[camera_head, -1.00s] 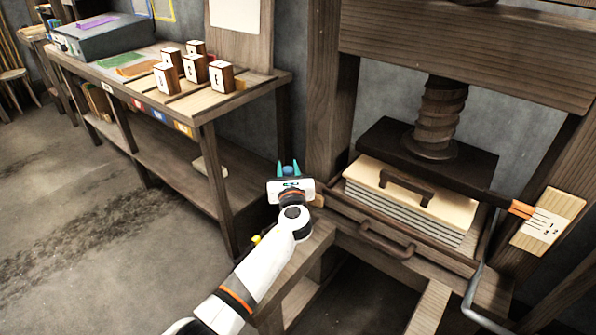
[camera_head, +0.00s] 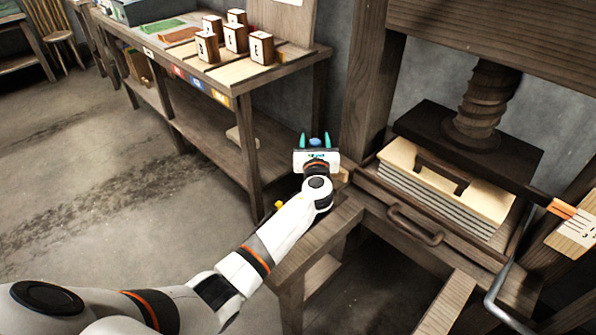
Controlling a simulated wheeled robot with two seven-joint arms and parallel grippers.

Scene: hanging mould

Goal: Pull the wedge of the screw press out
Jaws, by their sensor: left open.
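The screw press has a thick wooden screw (camera_head: 490,98) over a dark pressing board (camera_head: 470,148). Below it lies a stack with a pale top board and a dark handle (camera_head: 440,172). A small light wooden piece (camera_head: 346,174), perhaps the wedge, sticks out at the left of the press bed beside the post; most of it is hidden. My left gripper (camera_head: 315,141) is open and empty, with its two teal fingers pointing away from me, just left of this piece and apart from it in the picture. My right gripper is out of view.
A drawer-like front with a handle (camera_head: 415,226) is below the stack. A metal bar (camera_head: 492,300) and a marked wooden plate (camera_head: 578,232) stand at the right. A shelf bench (camera_head: 290,75) with several lettered blocks is at the back left. The floor at left is clear.

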